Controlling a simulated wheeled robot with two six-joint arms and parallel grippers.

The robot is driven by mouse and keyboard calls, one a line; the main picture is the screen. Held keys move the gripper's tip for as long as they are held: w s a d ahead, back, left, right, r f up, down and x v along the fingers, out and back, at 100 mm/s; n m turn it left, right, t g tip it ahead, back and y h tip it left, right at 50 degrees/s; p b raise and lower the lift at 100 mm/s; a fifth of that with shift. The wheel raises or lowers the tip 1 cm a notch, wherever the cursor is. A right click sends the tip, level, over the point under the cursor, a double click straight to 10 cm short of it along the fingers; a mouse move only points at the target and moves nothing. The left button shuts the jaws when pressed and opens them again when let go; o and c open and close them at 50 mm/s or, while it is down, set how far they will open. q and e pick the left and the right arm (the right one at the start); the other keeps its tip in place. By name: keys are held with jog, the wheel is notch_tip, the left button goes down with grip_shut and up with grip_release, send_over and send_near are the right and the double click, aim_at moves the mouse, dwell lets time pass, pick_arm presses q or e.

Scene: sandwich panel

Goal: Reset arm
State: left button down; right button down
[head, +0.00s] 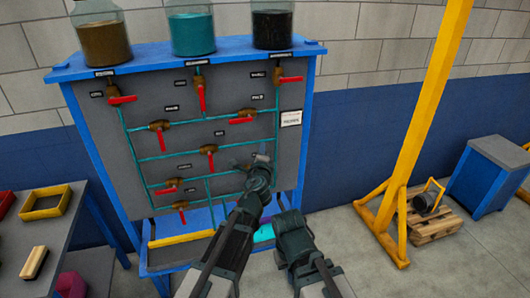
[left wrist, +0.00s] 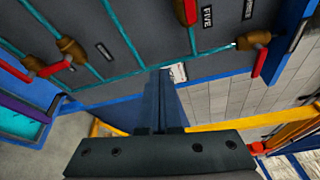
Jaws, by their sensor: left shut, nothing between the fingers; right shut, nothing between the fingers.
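My left gripper (head: 262,160) is in front of the lower right part of the grey valve panel (head: 225,105). It is shut and empty. It covers part of a pipe and a brass valve there, and whether it touches them cannot be told. In the left wrist view its shut fingers (left wrist: 165,100) point toward the panel, with nothing between them. My right gripper (head: 282,207) is lower and to the right, near the panel's lower right edge. It is shut, with nothing seen in it.
Several red-handled valves (head: 201,98) sit on teal pipes across the panel. Brown (head: 103,42), teal (head: 192,34) and black (head: 272,28) jars stand on top. A side table (head: 15,248) is at left.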

pick_arm(q)
jog(key=shift+s, duration=0.45)
jog(key=s+a+f+n+g+y, duration=0.2)
jog(key=s+a+f+n+g, duration=0.15)
jog(key=s+f+n, duration=0.3)
jog(key=s+a+f+n+g+y, duration=0.2)
jog(key=s+a+f+n+g, duration=0.1)
jog(key=s+f+n+g, duration=0.3)
jog(key=s+d+f+n+g+h, duration=0.1)
jog(key=s+f+g, duration=0.1)
jog(key=s, duration=0.4)
jog(key=s+d+f+n+g+h, duration=0.1)
jog(key=s+d+f+n+g, duration=0.1)
jog(key=s, duration=0.5)
jog(key=s+d+f+n+g+b, duration=0.1)
jog(key=s+f+g, duration=0.2)
jog(key=s, duration=0.3)
jog(key=shift+s+d+f+g+h, duration=0.25)
jog(key=shift+s+f+g+h, duration=0.15)
jog(key=shift+f, duration=0.45)
